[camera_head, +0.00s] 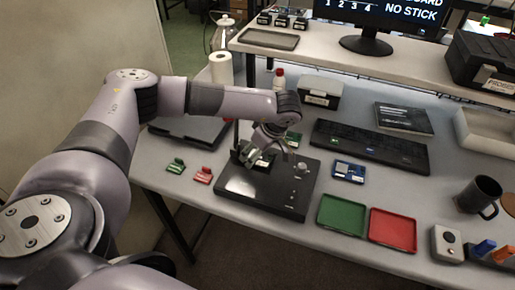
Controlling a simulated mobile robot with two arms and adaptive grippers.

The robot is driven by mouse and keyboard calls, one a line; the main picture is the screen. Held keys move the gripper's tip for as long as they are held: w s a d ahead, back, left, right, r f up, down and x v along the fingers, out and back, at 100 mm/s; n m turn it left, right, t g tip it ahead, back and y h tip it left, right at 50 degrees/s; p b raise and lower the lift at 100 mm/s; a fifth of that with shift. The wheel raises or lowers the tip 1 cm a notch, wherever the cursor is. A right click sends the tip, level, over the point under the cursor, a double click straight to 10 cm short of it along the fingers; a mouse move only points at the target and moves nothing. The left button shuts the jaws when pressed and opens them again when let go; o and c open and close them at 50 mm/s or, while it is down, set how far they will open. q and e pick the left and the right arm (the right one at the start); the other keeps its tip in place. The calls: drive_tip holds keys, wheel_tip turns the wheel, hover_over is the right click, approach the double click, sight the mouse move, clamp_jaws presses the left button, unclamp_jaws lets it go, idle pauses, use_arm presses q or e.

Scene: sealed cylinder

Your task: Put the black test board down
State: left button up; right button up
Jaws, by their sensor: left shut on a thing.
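My left gripper (260,157) reaches in from the left and points down over the far left part of a black fixture plate (262,204). It is shut on a small dark board, which I take to be the black test board (266,162). The fingers partly hide the board, and I cannot tell whether it touches the plate. Silver fittings (299,172) stand on the plate's right side. My right gripper is not in view.
Green (176,164) and red (203,175) small boards lie left of the plate, and a blue board (350,171) lies right. A green tray (342,215) and a red tray (393,229) sit empty at the front. A keyboard (370,147) lies behind. Bare table shows at left.

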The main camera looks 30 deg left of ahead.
use_arm(q)
drive_tip(key=shift+f+b, duration=0.35)
drive_tip(key=shift+s+d+f, duration=0.1)
drive_tip(key=shift+s+f, duration=0.15)
drive_tip(key=o, duration=1.3)
drive_tip(key=shift+w+f, duration=0.15)
drive_tip(key=shift+w, duration=0.05)
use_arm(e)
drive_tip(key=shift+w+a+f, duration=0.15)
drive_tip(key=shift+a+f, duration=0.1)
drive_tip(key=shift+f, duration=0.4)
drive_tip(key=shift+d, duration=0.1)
use_arm(q)
drive_tip(key=shift+r, duration=0.2)
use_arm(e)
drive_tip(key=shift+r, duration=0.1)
